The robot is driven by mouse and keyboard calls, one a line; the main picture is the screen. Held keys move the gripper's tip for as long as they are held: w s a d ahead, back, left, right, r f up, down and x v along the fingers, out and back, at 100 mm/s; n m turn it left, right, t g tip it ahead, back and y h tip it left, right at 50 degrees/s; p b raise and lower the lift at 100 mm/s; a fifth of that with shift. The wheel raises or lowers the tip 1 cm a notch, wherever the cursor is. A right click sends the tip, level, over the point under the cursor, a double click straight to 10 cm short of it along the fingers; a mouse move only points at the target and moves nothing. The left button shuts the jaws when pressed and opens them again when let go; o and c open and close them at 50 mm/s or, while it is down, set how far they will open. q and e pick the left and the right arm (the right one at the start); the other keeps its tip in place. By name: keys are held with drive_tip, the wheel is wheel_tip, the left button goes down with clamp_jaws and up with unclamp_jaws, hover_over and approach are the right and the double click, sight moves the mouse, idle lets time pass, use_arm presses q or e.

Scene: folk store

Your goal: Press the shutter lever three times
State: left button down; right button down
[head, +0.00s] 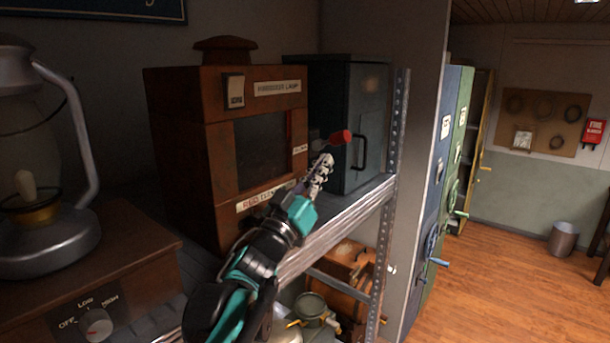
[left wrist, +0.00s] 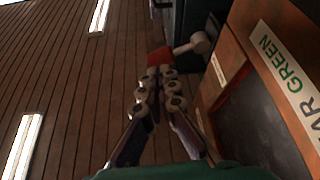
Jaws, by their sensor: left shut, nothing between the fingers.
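The shutter lever has a red knob (head: 340,137) on a short pale arm at the right side of the brown wooden lamp box (head: 192,150). In the left wrist view the red knob (left wrist: 160,56) shows just beyond my fingertips, with its grey arm (left wrist: 192,45) running to the right. My left gripper (head: 326,160) is shut and empty, its fingertips just below the knob in the head view. I cannot tell whether they touch it. The box has a dark front window (head: 262,150) and several labels. My right gripper is in neither view.
The box stands on a metal shelf (head: 340,215) beside a dark green cabinet with a handle (head: 360,152). A lantern (head: 45,190) stands at the left on a box with a dial (head: 95,325). Blue and green lockers stand to the right, with open floor beyond.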

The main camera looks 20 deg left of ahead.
use_arm(q)
drive_tip(key=s+a, duration=0.2)
drive_tip(key=s, duration=0.6)
drive_tip(key=shift+a+r, duration=0.15)
drive_tip(key=shift+a, duration=0.05)
